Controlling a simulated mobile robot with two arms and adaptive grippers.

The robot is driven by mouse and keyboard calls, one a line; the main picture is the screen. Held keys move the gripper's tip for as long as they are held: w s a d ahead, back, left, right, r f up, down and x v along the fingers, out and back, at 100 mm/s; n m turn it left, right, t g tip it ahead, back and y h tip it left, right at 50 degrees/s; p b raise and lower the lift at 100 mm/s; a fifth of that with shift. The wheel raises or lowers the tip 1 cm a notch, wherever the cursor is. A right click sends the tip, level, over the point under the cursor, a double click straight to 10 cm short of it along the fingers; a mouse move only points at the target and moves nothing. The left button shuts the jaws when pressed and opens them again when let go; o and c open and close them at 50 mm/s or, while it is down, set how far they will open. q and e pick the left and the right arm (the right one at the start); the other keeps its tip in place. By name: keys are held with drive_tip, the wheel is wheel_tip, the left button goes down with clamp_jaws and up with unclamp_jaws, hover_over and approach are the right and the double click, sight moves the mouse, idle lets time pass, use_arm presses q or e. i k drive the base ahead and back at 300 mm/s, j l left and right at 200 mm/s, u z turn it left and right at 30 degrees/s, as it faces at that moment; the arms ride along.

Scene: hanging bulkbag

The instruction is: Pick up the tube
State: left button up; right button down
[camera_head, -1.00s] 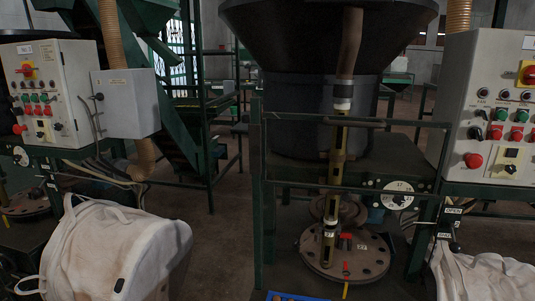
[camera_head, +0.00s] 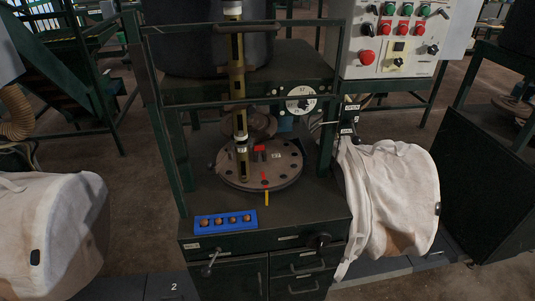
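A tall brass-coloured slotted tube (camera_head: 237,90) stands upright in the camera_head view, left of the picture's middle. Its lower end meets the round metal plate (camera_head: 288,173) with holes, near the plate's left side.
A green frame surrounds the plate on a dark cabinet (camera_head: 274,260). A blue tray (camera_head: 225,221) holding several brown round things lies at the front. Floor shows to the left.

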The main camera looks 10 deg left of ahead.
sight(242, 149)
drive_tip(key=i+j+z, duration=0.15)
drive_tip(key=j+z, duration=0.15)
drive_tip(key=j, duration=0.25)
drive_tip(key=i+j+z, duration=0.1)
drive_tip(key=j+z, duration=0.2)
drive_tip(key=j, duration=0.2)
drive_tip(key=j+z, duration=0.3)
drive_tip(key=j, duration=0.3)
drive_tip(key=k+j, duration=0.1)
drive_tip(key=j, duration=0.25)
drive_tip(key=k+j, duration=0.1)
drive_tip(key=j, duration=0.25)
drive_tip(key=k+j, duration=0.1)
drive_tip(key=j, duration=0.3)
